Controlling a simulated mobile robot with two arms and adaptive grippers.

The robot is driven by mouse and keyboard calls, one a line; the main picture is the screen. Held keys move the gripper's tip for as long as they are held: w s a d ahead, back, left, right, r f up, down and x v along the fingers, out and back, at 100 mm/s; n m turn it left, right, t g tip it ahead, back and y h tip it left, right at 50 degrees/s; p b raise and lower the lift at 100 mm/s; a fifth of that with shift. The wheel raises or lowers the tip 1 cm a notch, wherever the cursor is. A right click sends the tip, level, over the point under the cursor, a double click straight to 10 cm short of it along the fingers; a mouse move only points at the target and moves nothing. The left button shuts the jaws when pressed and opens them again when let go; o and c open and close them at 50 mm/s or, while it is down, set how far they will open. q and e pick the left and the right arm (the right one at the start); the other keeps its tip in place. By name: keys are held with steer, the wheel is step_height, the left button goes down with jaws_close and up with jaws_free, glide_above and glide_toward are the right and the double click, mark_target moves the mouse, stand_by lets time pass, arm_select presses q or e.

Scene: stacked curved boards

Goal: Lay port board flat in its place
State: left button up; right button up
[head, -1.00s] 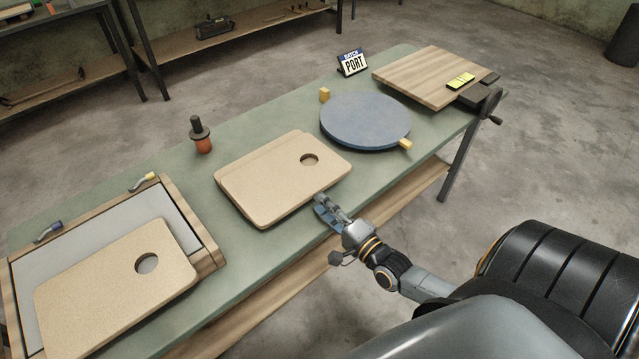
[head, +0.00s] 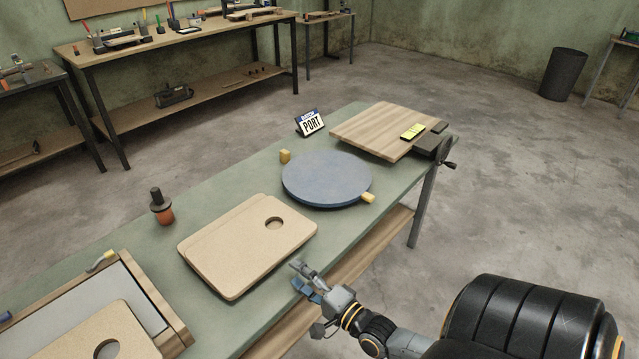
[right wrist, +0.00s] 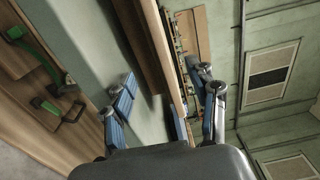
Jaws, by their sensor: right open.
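A pale tan board (head: 245,245) with a round hole lies flat on a stack, with at least one more board edge showing under it, mid-bench. Another tan board (head: 75,335) with a hole lies over a wooden frame (head: 160,305) at the lower left, partly cut off. My left gripper is out of view.
A round blue disc (head: 327,180) with small yellow blocks (head: 286,156) beside it lies beyond the stack. A wooden slab (head: 385,130) and a dark vise (head: 435,148) fill the far end. An orange and black tool (head: 161,207) stands at the back edge.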

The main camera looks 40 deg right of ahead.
steer(key=s, duration=1)
steer(key=shift+s+d, duration=0.15)
steer(key=shift+d, duration=0.25)
steer(key=s+f+n+g, duration=0.3)
steer(key=f, duration=0.7)
steer(key=s+a+f+n+g+h, duration=0.1)
steer(key=s+f+n+g, duration=0.25)
steer(key=f, duration=0.55)
steer(key=s+f+n+g, duration=0.2)
steer(key=f+n, duration=0.1)
steer(key=f, duration=0.7)
steer(key=s+a+f+n+g, duration=0.4)
steer(key=s+f, duration=0.3)
steer(key=s, duration=0.2)
steer(key=s+a+f+n+g, duration=0.4)
steer(key=s+a+f+n, duration=0.1)
steer(key=s+f+n, duration=0.1)
steer(key=s+f, duration=0.1)
steer(key=s, duration=0.1)
steer(key=shift+s+a+f+g, duration=0.15)
steer(key=shift+s+f+g, duration=0.1)
steer(key=shift+s+g, duration=0.1)
steer(key=shift+c, duration=0.3)
